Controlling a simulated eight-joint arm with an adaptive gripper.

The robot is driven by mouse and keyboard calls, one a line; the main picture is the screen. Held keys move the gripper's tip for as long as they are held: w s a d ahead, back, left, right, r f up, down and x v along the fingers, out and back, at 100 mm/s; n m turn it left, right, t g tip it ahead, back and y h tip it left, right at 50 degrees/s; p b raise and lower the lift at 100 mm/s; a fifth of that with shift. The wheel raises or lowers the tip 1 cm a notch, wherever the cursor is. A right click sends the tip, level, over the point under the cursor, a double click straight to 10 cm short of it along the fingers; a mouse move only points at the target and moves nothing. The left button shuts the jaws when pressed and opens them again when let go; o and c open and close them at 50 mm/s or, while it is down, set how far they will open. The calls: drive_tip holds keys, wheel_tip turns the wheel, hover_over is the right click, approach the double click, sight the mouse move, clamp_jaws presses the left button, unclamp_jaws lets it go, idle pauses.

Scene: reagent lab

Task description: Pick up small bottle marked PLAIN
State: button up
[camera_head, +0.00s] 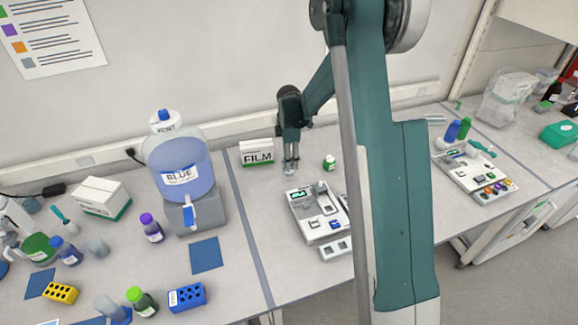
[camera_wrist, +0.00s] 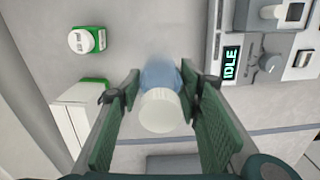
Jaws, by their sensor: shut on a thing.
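My gripper (camera_head: 290,166) points down over the bench between the FILM box and the white instrument. In the wrist view my gripper (camera_wrist: 161,84) has its green fingers on both sides of a small bottle (camera_wrist: 161,110) with a white cap and a bluish, see-through body. It is shut on this bottle. The bottle shows as a small pale shape (camera_head: 289,171) at the fingertips in the head view. No label on it can be read, so I cannot tell whether it is marked PLAIN.
A green-and-white bottle (camera_head: 329,163) stands right of my gripper. The FILM box (camera_head: 257,153) is at its left and the white instrument (camera_head: 303,202) in front at right. A large BLUE container (camera_head: 181,160) stands further left. Bare bench lies just in front of my gripper.

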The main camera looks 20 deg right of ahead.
drive_tip(key=shift+r, duration=2.85)
